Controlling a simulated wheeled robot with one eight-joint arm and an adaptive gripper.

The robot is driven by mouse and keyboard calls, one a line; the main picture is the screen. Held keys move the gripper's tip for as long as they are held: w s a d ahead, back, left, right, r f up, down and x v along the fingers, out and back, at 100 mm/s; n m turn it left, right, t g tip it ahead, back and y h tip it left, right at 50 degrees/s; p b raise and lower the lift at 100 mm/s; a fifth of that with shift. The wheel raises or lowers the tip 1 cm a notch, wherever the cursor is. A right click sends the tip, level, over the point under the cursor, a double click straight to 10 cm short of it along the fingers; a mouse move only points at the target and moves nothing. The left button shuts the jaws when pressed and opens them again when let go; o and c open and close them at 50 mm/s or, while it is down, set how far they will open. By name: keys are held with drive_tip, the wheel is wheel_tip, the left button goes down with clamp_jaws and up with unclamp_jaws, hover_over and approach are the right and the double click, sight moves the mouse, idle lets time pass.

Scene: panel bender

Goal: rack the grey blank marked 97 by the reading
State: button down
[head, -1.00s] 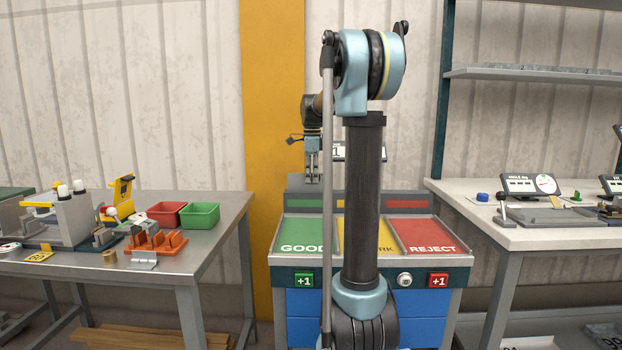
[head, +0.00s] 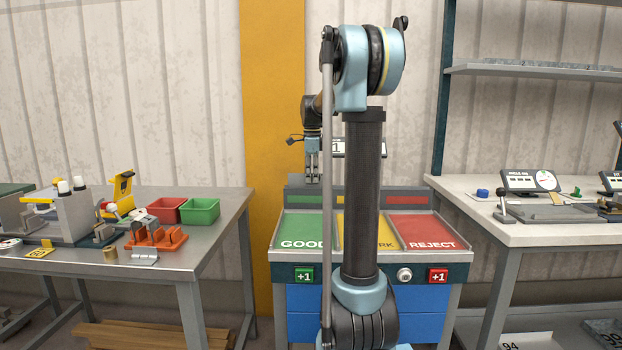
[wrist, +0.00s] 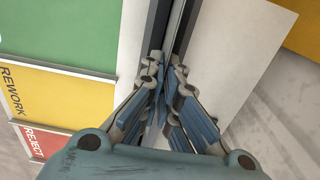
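My gripper (head: 312,168) hangs pointing down above the back edge of the sorting cart, behind its green GOOD area (head: 305,230). In the wrist view my gripper's fingertips (wrist: 164,75) come together, with no part visible between them. On the right bench, a gauge display (head: 530,182) with a round dial stands behind a measuring fixture (head: 550,213); its reading is too small to make out. Grey plates lie low under that bench: one marked 94 (head: 527,341), and another (head: 608,332) cut off with an unclear number. I cannot make out a blank marked 97.
The cart also has yellow REWORK (wrist: 45,95) and red REJECT (head: 418,230) areas, with +1 buttons (head: 304,275) in front. The left bench (head: 200,262) holds an orange rack (head: 155,238), red and green bins (head: 200,210) and a fixture. A shelf (head: 540,70) hangs at right.

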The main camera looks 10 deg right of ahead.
drive_tip(key=shift+f, duration=0.15)
drive_tip(key=c, duration=2.3)
unclamp_jaws()
drive_tip(key=o, duration=0.6)
wheel_tip(320, 180, up, 12)
drive_tip(key=shift+f, duration=0.1)
